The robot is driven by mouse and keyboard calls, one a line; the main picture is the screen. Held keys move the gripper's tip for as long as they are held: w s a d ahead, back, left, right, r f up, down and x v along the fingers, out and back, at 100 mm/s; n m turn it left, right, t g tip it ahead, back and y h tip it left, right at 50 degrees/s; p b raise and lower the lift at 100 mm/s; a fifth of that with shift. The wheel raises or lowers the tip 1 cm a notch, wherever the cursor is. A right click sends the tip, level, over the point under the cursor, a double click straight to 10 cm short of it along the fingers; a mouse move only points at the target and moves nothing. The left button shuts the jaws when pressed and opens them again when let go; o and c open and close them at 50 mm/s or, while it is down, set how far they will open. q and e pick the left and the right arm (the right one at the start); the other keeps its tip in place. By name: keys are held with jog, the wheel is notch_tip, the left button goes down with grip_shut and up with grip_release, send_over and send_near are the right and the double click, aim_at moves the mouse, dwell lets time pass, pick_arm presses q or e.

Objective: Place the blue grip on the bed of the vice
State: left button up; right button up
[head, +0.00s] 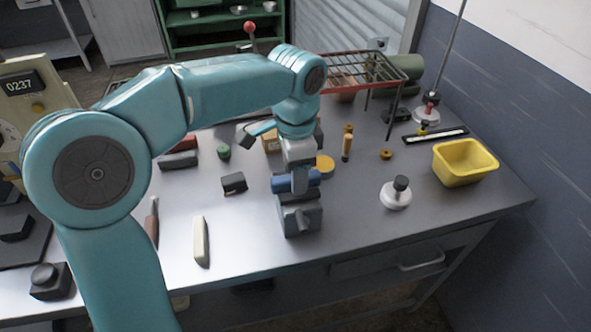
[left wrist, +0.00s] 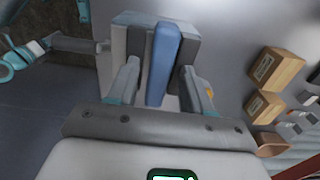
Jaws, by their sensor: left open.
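The blue grip (head: 312,178) lies across the top of the grey vice (head: 299,218) near the front of the bench. In the left wrist view the blue grip (left wrist: 162,58) runs lengthwise over the grey body of the vice (left wrist: 185,52). My left gripper (head: 298,177) points down at the blue grip from above. Its fingers are open, one on each side of the grip, with visible gaps, as the left wrist view (left wrist: 158,82) shows. The gripper hides part of the grip in the head view. Whether the grip fully touches the bed cannot be told. My right gripper is not in view.
A small black block (head: 233,184) and a cream bar (head: 201,241) lie left of the vice. A white weight with a black knob (head: 396,193) and a yellow bin (head: 465,162) stand to the right. A wire rack (head: 365,72) stands behind. The front right bench is clear.

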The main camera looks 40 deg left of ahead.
pick_arm(q)
notch_tip(320, 180, up, 12)
jog(key=p, duration=0.2)
jog(key=shift+r+p, duration=0.25)
jog(key=shift+p, duration=0.05)
